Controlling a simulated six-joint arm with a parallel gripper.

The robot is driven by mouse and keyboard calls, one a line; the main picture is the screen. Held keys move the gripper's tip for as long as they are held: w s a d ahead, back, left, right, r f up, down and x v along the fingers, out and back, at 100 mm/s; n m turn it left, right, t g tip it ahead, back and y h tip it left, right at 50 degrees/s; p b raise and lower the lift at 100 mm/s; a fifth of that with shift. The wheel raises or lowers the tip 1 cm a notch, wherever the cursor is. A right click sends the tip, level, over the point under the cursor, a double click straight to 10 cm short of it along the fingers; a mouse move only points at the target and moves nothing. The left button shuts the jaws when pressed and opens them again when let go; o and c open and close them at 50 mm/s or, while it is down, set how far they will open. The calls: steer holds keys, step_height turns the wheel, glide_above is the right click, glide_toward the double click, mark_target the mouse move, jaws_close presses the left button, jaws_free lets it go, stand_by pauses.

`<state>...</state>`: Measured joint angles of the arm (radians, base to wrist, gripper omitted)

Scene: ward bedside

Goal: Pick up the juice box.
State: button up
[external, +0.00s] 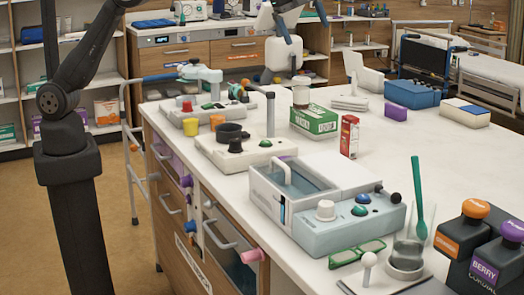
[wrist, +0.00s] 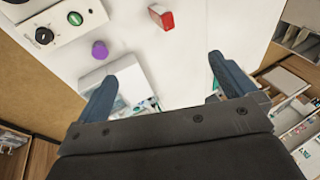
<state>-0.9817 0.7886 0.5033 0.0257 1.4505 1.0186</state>
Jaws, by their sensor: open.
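The juice box (external: 349,136) is a small upright red carton with a pale patterned side. It stands on the white counter, to the right of a green and white box, in the external view. A red box that looks like it shows at the top of the wrist view (wrist: 161,17), beyond the fingertips. My gripper (external: 306,33) is high at the top of the external view, well apart from the juice box. In the wrist view my gripper (wrist: 162,70) has its two blue-grey fingers wide apart, with nothing held between them.
The green and white box (external: 314,121) stands close left of the juice box. A purple block (external: 396,113) and blue box (external: 409,93) lie behind it. A device with a clear blue lid (external: 290,185) stands in front. Clear counter lies right of the juice box.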

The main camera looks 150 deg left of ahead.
steer(key=c, duration=0.7)
steer(key=n+g, duration=0.2)
steer(key=n, duration=1.6)
glide_toward(344, 134)
steer(key=x, duration=0.5)
steer(key=shift+s, duration=0.2)
steer(key=shift+w+x, duration=0.1)
steer(key=shift+x, duration=1.2)
steer(key=shift+w+x, duration=0.15)
steer(key=shift+x, duration=1.1)
